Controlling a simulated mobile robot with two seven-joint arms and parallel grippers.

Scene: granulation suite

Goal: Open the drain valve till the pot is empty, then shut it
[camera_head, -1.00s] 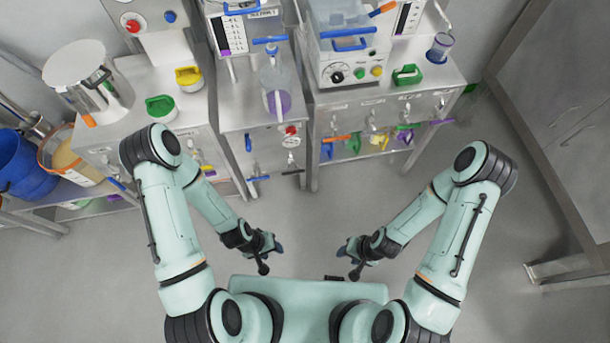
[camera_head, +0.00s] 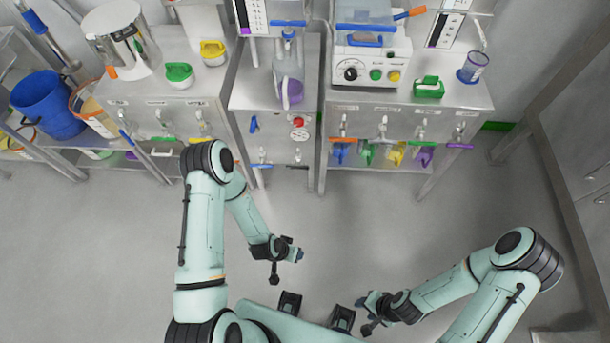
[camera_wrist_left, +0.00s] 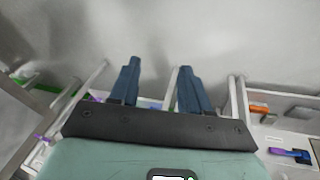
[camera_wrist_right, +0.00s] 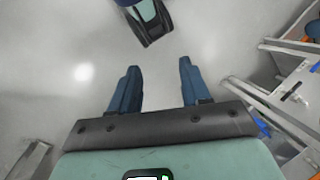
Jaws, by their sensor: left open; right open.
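A shiny steel pot (camera_head: 125,42) stands on the left bench, with a small orange part at its lower left. I cannot tell which one is the drain valve, nor see the level inside the pot. My left gripper (camera_head: 297,256) is open and empty over the floor, well short of the benches. My right gripper (camera_head: 366,312) is open and empty, low over the floor near my base.
A clear vessel with purple contents (camera_head: 288,75) stands on the middle bench. A red knob (camera_head: 298,122) is on that bench's front. Several coloured jugs hang under the right bench (camera_head: 470,97). A blue bucket (camera_head: 47,104) is at far left. The floor before the benches is clear.

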